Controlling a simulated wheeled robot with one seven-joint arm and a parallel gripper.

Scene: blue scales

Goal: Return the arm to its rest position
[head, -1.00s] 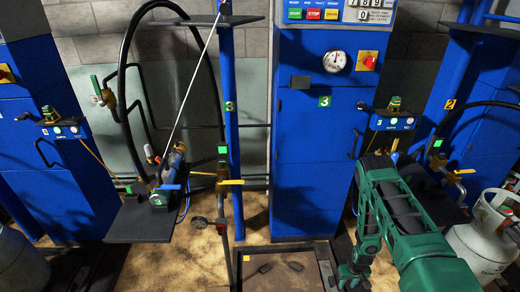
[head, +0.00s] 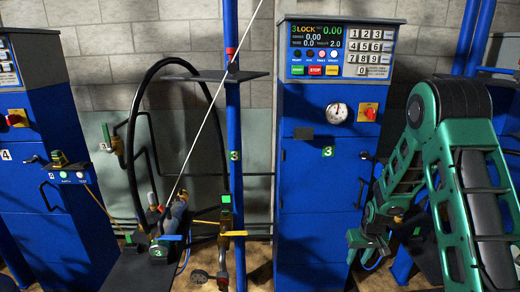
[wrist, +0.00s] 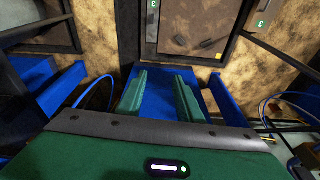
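My green arm is at the right in the head view, raised and bent at the elbow, with its lower part hanging in front of the blue scale cabinet 3 (head: 312,190). My gripper (wrist: 160,85) shows in the wrist view as two green fingers set apart, with nothing held between them. A blue surface shows beyond the gap.
A filling stand with a black hose (head: 133,130) and a dark shelf (head: 130,270) is left of the cabinet. Cabinet 4 (head: 75,150) stands at far left. The wrist view shows a floor platform (wrist: 190,30) and blue cables (wrist: 95,92).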

